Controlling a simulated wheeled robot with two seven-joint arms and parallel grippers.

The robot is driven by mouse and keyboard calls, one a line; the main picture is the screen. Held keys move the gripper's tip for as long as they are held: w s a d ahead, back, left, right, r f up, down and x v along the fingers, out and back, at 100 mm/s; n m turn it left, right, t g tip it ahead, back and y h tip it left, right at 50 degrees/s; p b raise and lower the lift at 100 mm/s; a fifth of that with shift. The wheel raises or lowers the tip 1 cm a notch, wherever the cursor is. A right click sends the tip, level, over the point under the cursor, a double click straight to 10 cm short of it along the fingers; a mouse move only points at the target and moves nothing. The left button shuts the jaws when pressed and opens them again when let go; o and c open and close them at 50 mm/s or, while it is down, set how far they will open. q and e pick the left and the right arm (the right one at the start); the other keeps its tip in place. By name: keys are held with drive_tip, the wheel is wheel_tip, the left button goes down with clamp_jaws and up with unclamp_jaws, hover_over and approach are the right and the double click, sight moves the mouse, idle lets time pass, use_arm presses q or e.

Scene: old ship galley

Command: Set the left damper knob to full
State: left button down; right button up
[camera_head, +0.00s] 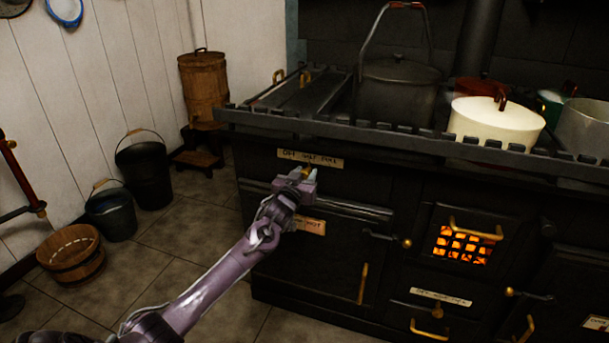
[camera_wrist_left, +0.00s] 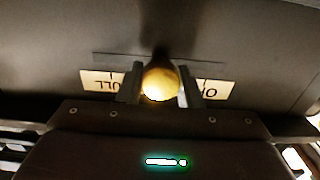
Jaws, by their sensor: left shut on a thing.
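The left damper knob (camera_head: 306,170) is a small brass knob on the black stove front, just under a cream label plate (camera_head: 310,158) whose lettering is hard to read in the head view. My left gripper (camera_head: 302,175) is shut on this knob. In the left wrist view the round yellow knob (camera_wrist_left: 160,84) sits between the two grey fingers of my left gripper (camera_wrist_left: 160,88). The plate (camera_wrist_left: 216,88) shows upside down behind them, and its middle is hidden by the knob and fingers. My right gripper is out of view.
A toothed rail (camera_head: 340,132) runs along the stove top above the knob. A dark lidded pot (camera_head: 400,90) and a cream pot (camera_head: 495,122) stand on top. Buckets (camera_head: 145,172) stand on the floor at left.

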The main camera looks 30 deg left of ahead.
sight(331, 171)
use_arm(q)
drive_tip(key=shift+d, duration=0.25)
drive_tip(key=d, duration=0.2)
drive_tip(key=w+d+p, duration=0.1)
drive_tip(key=d, duration=0.3)
drive_tip(key=shift+w, duration=0.25)
drive_tip(key=shift+a, duration=0.1)
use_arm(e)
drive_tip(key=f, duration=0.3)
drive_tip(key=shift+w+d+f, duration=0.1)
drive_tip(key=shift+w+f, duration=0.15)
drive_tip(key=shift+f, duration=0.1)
use_arm(q)
drive_tip(key=c, duration=1.5)
unclamp_jaws()
drive_tip(key=o, duration=0.5)
drive_tip(key=shift+c, duration=0.2)
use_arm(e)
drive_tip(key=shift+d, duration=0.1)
